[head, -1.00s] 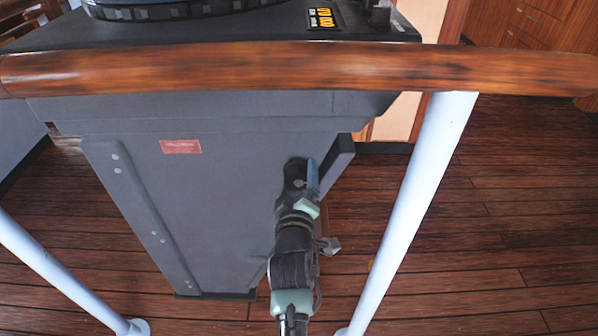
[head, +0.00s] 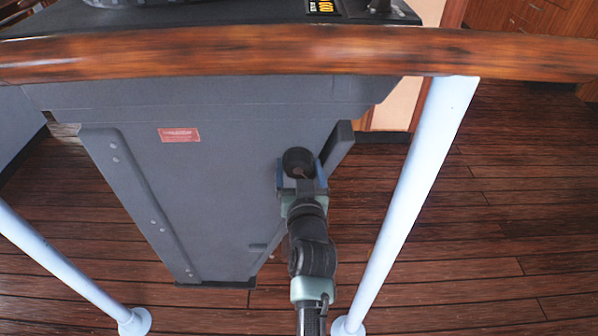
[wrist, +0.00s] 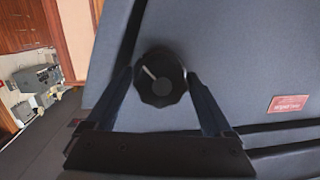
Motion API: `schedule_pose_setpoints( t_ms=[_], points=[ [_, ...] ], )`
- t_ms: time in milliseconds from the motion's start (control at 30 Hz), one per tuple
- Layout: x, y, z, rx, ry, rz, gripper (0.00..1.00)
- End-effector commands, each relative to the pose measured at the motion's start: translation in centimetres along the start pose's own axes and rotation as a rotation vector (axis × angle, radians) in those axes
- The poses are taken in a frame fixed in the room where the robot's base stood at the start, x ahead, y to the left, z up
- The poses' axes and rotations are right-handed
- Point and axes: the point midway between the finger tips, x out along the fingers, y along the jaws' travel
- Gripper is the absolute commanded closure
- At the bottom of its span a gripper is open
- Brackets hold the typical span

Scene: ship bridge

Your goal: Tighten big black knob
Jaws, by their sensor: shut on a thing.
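The big black knob (head: 298,161) sits on the right side of the grey console's front panel (head: 220,190). In the wrist view the knob (wrist: 160,78) is round with a scalloped edge and a pale pointer line toward its upper left. My gripper (head: 300,172) reaches it from below. Its blue-grey fingers stand on either side of the knob in the wrist view (wrist: 160,85), and the gripper is shut on it. Exact finger contact is hard to see there.
A wooden handrail (head: 300,50) crosses in front of the console top. White posts stand at right (head: 415,200) and left (head: 60,265), with my arm between them. A red label (head: 179,135) is on the panel. The plank floor (head: 500,220) at right is clear.

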Motion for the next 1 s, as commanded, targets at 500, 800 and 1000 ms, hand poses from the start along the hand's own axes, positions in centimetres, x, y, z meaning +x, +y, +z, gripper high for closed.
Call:
schedule_pose_setpoints(
  t_ms=[500,800,1000],
  points=[
    [0.04,-0.13,0.43,0.461,0.029,-0.062,0.69],
    [0.04,-0.19,0.33,0.631,0.041,-0.084,0.69],
    [0.03,-0.19,0.26,0.686,0.045,-0.091,0.69]
  ],
)
